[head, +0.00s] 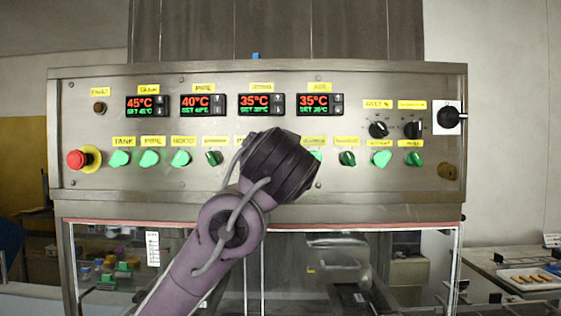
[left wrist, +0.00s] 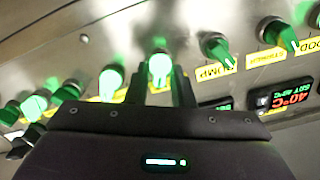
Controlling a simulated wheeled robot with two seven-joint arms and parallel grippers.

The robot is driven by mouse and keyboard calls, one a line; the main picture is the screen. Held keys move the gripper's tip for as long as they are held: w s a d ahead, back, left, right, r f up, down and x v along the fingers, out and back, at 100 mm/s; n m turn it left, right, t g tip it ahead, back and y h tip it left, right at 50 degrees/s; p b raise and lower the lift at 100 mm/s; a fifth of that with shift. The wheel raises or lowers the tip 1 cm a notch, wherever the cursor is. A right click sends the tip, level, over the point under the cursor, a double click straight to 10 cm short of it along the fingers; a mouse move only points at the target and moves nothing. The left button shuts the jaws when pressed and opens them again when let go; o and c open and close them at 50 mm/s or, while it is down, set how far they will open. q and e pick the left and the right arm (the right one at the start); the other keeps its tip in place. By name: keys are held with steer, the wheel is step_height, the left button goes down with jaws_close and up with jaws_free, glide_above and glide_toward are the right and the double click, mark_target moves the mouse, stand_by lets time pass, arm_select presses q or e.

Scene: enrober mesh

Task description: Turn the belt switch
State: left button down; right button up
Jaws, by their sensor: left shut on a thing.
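My left gripper (left wrist: 161,88) has its two fingers on either side of a lit green switch knob (left wrist: 159,66) and is shut on it. This knob sits beside the PUMP switch (left wrist: 215,46); its own label is mostly covered, so I cannot read it. In the head view my left gripper (head: 280,165) is up against the panel's lower switch row, its fingertips hidden behind the wrist. It covers the switches in the middle of that row. My right gripper is not in view.
The steel control panel (head: 350,75) carries a red emergency button (head: 76,159), several temperature displays, other green switches such as HOOD (head: 181,158), two black dials and a black rotary handle (head: 449,118). Neighbouring knobs stand close to the gripper. A glazed cabinet lies below.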

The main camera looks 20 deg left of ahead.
arm_select(q)
steer(key=shift+m, duration=0.6)
steer(key=c, duration=1.5)
jaws_free()
